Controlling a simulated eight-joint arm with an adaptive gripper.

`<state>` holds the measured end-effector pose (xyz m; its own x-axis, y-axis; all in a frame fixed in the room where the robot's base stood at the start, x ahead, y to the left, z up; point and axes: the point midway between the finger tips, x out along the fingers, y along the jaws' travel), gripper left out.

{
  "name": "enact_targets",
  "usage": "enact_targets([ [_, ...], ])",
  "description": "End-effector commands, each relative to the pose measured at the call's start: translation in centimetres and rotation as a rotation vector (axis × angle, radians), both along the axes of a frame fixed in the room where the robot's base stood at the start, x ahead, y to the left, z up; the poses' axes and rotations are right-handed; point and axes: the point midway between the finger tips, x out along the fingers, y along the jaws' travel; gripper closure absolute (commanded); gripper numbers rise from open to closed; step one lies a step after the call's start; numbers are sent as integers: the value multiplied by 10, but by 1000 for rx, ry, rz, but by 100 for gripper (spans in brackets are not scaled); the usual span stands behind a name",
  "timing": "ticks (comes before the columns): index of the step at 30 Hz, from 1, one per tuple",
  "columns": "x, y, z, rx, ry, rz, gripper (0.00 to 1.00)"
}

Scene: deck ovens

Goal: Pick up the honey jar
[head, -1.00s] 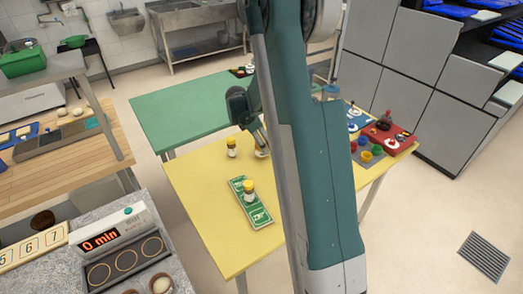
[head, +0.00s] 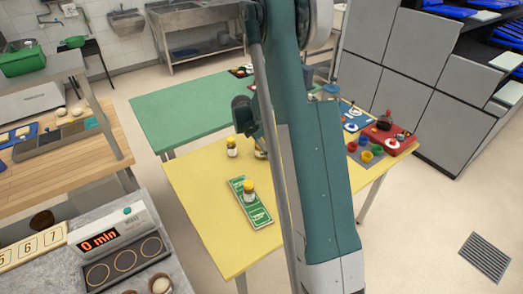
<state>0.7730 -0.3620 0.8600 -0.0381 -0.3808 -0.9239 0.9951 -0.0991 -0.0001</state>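One jar (head: 232,147) stands on the bare top near the far left edge. The other jar (head: 249,190) stands on a green and white card (head: 256,213). A third yellowish item (head: 260,154) shows only in part beside my arm. I cannot tell from the labels which is the honey jar. The dark end of my arm (head: 243,115) hangs above the table's far side, near the first jar. My gripper's fingers are hidden or too small to make out.
A red board (head: 398,138) with a dark bottle (head: 385,120) and a tray of coloured cups (head: 355,152) lie at the table's right. A green table (head: 185,110) adjoins behind. A counter with a timer (head: 108,231) stands at left. The yellow table's front left is clear.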

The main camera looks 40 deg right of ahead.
Motion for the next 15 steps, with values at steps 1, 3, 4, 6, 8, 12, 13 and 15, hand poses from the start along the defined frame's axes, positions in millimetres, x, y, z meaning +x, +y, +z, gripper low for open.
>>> enact_targets([
  [1, 0, 0, 0, 0, 0, 0, 38],
  [3, 0, 0, 0, 0, 0, 0, 38],
  [4, 0, 0, 0, 0, 0, 0, 38],
  [6, 0, 0, 0, 0, 0, 0, 38],
  [8, 0, 0, 0, 0, 0, 0, 38],
  [12, 0, 0, 0, 0, 0, 0, 40],
  [13, 0, 0, 0, 0, 0, 0, 44],
  [15, 0, 0, 0, 0, 0, 0, 53],
])
